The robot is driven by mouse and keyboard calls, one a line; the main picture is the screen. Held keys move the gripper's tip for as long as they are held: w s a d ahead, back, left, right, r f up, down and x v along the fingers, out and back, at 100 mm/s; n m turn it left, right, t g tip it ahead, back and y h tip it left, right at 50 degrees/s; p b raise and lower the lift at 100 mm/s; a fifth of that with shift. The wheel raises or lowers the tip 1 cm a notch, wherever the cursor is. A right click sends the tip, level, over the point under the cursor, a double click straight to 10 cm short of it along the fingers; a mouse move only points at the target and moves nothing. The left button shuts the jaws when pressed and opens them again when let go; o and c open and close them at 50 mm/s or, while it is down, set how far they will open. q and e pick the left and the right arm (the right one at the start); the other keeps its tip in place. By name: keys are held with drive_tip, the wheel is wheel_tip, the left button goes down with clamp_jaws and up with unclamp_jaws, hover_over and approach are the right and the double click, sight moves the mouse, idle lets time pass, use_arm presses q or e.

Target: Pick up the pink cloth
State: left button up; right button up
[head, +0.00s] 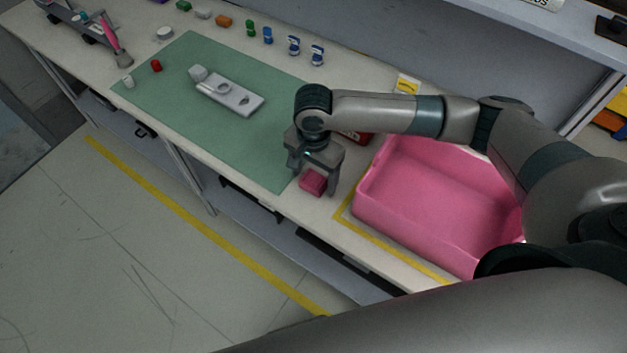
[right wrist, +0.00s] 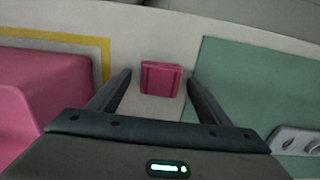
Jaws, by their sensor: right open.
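The pink cloth (head: 313,182) is a small folded dark-pink block lying on the table between the green mat and the pink bin. My right gripper (head: 314,180) is over it, pointing down, with its fingers apart. In the right wrist view the cloth (right wrist: 161,79) shows ahead of and between the two open fingers (right wrist: 160,85), with a gap on each side. I cannot tell exactly how high the fingertips are above the table. My left gripper is not in view.
A large pink bin (head: 368,213) stands right of the cloth inside yellow tape. The green mat (head: 200,125) carries a grey-white module (head: 232,96). Several small coloured parts line the table's back. A red object (head: 358,138) is partly hidden behind my right arm. The table's front edge is close.

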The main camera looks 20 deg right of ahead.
sight(317, 178)
drive_tip(key=c, duration=1.1)
drive_tip(key=shift+r, duration=0.1)
drive_tip(key=shift+c, duration=0.2)
wheel_tip(317, 178, up, 10)
drive_tip(key=b, duration=0.2)
drive_tip(key=o, duration=0.4)
drive_tip(key=c, duration=0.3)
drive_tip(key=shift+w+d+f+n+b, duration=0.1)
drive_tip(key=shift+d+f+n+b, duration=0.3)
drive_tip(key=shift+f+n, duration=0.45)
drive_tip(key=d+f+n, duration=0.1)
drive_tip(key=n, duration=0.1)
drive_tip(key=d+f+n+b, duration=0.1)
drive_tip(key=f+n, duration=0.1)
drive_tip(key=d+f+n, duration=0.2)
drive_tip(key=n, duration=0.1)
drive_tip(key=shift+w+b, duration=0.4)
drive_tip(key=shift+d+f+n, duration=0.45)
drive_tip(key=shift+n, duration=0.4)
